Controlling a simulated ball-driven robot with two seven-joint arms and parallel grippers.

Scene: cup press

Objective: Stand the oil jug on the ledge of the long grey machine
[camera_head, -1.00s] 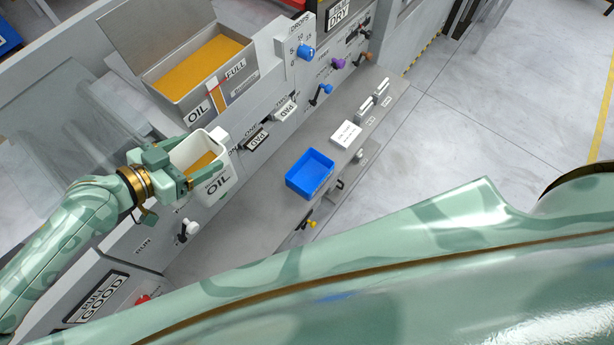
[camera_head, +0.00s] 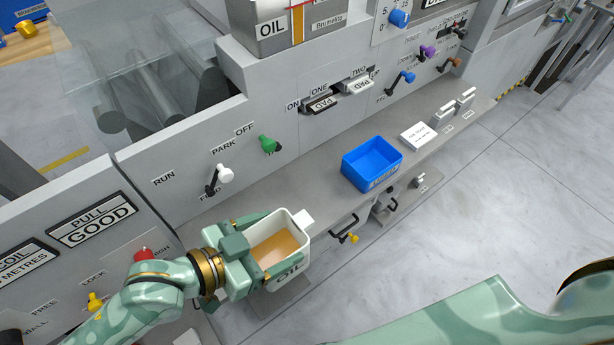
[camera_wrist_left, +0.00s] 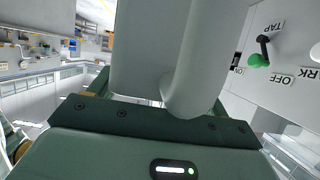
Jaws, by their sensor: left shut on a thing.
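The oil jug (camera_head: 291,281) is a white open-topped container marked OIL, with amber oil inside. My left gripper (camera_head: 268,262) is shut on it, with fingers along its sides. The jug looks roughly upright. In the left wrist view the jug (camera_wrist_left: 165,50) fills the upper middle, close to the gripper. The grey ledge (camera_head: 325,192) runs along the front of the long grey machine (camera_head: 185,140). The jug shows over the near-left part of the ledge; its base is hidden, so I cannot tell whether it touches. My right gripper is not in view.
A blue tray (camera_head: 372,164), a white card (camera_head: 418,135) and small white blocks stand farther right along the ledge. A white-knobbed lever (camera_head: 223,175) and a green knob (camera_head: 268,144) stick out from the machine's face. The ledge between jug and blue tray is bare.

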